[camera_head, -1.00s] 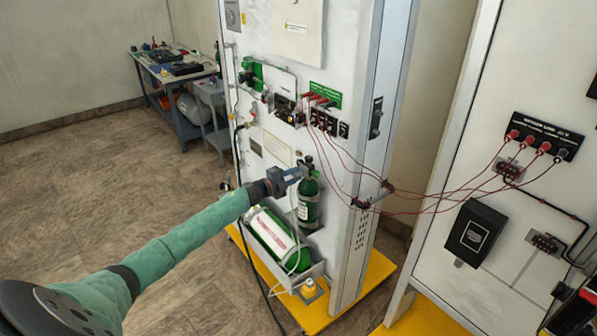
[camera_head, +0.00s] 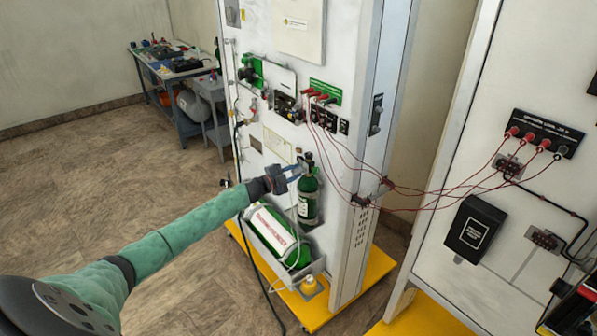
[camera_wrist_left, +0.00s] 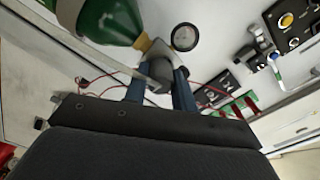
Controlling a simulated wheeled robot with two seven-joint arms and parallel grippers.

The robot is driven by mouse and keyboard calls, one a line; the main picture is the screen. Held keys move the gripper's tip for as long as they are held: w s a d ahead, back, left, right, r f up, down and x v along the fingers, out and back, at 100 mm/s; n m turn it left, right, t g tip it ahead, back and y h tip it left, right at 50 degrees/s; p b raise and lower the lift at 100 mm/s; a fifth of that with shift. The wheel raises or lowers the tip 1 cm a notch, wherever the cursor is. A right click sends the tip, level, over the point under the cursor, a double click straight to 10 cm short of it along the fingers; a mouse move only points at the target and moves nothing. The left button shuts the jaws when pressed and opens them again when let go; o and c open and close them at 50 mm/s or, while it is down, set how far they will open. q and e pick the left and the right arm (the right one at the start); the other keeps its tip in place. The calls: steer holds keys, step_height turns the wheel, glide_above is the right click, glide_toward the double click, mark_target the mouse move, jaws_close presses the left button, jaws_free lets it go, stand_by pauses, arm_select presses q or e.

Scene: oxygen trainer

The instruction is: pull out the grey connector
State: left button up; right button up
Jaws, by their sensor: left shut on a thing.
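My left gripper (camera_head: 291,172) reaches in from the left to the neck of the upright green bottle (camera_head: 308,203) on the white trainer panel. In the left wrist view its two blue-grey fingers (camera_wrist_left: 160,88) stand on either side of a short dark grey cylindrical piece, the grey connector (camera_wrist_left: 159,73), and are shut on it. The bottle's green shoulder (camera_wrist_left: 108,20) and a round gauge (camera_wrist_left: 185,37) show beyond the fingers. I cannot tell whether the connector is still seated at the bottle neck.
A larger green cylinder (camera_head: 278,238) lies in a tray below the bottle. Red leads (camera_head: 420,208) run from the panel's sockets to the right-hand cabinet. A black hose hangs beside my left forearm. The floor (camera_head: 80,190) at left is clear; a workbench (camera_head: 170,66) stands behind.

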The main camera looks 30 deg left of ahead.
mark_target(293, 172)
arm_select(q)
steer(key=shift+s+a, duration=0.1)
steer(key=shift+s, duration=0.05)
steer(key=shift+v, duration=2.2)
